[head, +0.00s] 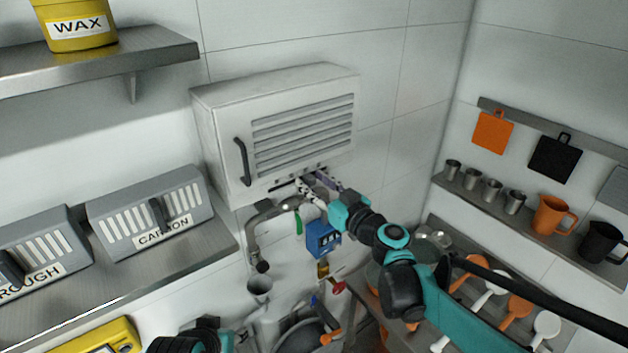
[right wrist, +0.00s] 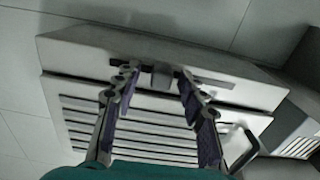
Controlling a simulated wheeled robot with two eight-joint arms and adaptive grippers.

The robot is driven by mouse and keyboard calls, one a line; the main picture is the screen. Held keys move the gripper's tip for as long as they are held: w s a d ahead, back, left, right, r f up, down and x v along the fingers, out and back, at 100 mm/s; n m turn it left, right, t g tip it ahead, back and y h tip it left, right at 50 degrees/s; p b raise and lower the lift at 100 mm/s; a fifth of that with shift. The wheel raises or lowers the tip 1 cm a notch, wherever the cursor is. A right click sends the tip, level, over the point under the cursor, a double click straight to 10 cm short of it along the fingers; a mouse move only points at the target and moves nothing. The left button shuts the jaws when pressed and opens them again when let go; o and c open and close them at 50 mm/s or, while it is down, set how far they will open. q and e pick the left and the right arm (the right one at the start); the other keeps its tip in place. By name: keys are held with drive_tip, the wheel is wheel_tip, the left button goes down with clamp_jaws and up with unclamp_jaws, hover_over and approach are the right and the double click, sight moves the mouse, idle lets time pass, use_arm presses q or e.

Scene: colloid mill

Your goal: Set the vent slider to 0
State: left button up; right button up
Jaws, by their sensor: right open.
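The white vent box (head: 228,130) hangs on the wall in the head view, with a louvred front and a dark handle at its left. In the right wrist view the box appears upside down, and a grey slider knob (right wrist: 161,75) sits in the slot (right wrist: 212,80). My right gripper (right wrist: 157,84) is open, its two fingers on either side of the knob, with gaps visible. Contact cannot be told. My left gripper's fingers are out of sight.
A bent pipe (head: 252,235) and a blue counter box (head: 323,238) are just below the vent box. A shelf (head: 215,243) with grey bins stands left. Cups line a rack (head: 530,225) at right. Spoons lie on the lower counter. The wall above the box is clear.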

sight(276, 188)
drive_tip(key=shift+s+r, duration=0.1)
drive_tip(key=shift+s, duration=0.05)
clamp_jaws()
drive_tip(key=s+a, duration=0.1)
drive_tip(key=a, duration=0.1)
drive_tip(key=s+a, duration=0.4)
drive_tip(key=a, duration=0.1)
drive_tip(key=shift+a+b, duration=0.1)
drive_tip(key=shift+b, duration=0.25)
drive_tip(key=shift+w+d, duration=0.2)
drive_tip(key=shift+d, duration=0.1)
drive_tip(key=shift+a, duration=0.1)
unclamp_jaws()
drive_tip(key=shift+s+a, duration=0.1)
drive_tip(key=shift+s, duration=0.1)
